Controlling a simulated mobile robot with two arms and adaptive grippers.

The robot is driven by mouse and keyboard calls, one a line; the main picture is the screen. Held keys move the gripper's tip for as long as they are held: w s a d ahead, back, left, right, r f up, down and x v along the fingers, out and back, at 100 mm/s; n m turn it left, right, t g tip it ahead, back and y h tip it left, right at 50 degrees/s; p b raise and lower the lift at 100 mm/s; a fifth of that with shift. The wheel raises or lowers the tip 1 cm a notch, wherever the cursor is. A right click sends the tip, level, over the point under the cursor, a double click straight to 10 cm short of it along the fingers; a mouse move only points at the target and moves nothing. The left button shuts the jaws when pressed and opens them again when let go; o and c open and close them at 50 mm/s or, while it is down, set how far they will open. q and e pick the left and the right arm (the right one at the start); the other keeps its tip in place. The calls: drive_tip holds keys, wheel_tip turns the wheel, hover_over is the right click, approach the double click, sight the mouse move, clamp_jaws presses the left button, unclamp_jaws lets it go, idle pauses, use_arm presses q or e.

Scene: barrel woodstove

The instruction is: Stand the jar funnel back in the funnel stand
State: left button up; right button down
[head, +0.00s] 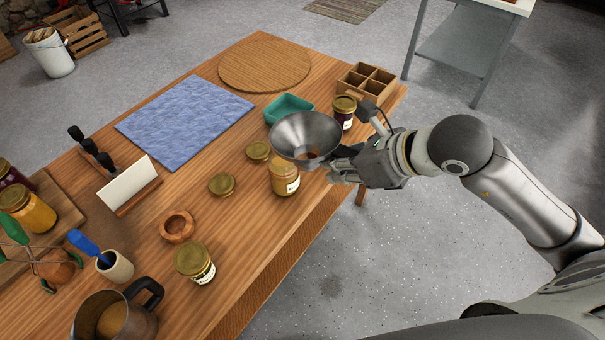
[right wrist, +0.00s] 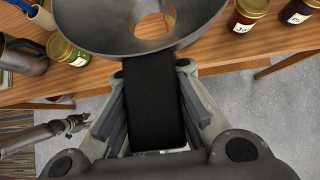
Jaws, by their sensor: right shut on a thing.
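The jar funnel (head: 305,135) is a grey metal cone with a wide mouth and a hole at its centre. My right gripper (head: 345,165) is shut on its near right side and holds it mouth up, slightly tilted. The funnel also fills the top of the right wrist view (right wrist: 140,35). In the head view it overlaps the top of an amber jar (head: 285,181); I cannot tell the gap between them. A round wooden ring with a hollow centre (head: 176,226), apparently the funnel stand, sits empty to the left. My left gripper (right wrist: 72,123) shows small in the right wrist view, its fingers unclear.
A lidded jar (head: 195,262), a metal jug (head: 115,318) and a cup with a blue-handled tool (head: 115,266) stand near the ring. A teal tray (head: 288,108) and dark jar (head: 343,112) are behind the funnel.

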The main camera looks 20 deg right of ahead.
sight(318, 153)
drive_tip(key=w, duration=0.2)
drive_tip(key=w+a+f, duration=0.1)
drive_tip(key=w, duration=0.1)
drive_tip(key=w+f, duration=0.1)
drive_tip(key=shift+w+a, duration=0.3)
drive_tip(key=shift+w, duration=0.1)
drive_tip(key=w+f+p, duration=0.1)
drive_tip(key=f, duration=0.2)
drive_tip(key=w+a+f+p, duration=0.1)
drive_tip(key=w+f, duration=0.1)
drive_tip(key=f, duration=0.1)
drive_tip(key=w+f+p, duration=0.1)
drive_tip(key=w+f, duration=0.1)
drive_tip(key=f, duration=0.1)
drive_tip(key=shift+w+a, duration=0.2)
drive_tip(key=shift+w, duration=0.05)
use_arm(q)
wheel_tip(318, 153, up, 2)
drive_tip(key=shift+s+r, duration=0.1)
drive_tip(key=shift+s, duration=0.05)
use_arm(e)
drive_tip(key=shift+s+f, duration=0.15)
drive_tip(key=shift+f, duration=0.25)
drive_tip(key=c, duration=1.5)
unclamp_jaws()
drive_tip(key=shift+w, duration=0.2)
drive_tip(key=shift+r, duration=0.1)
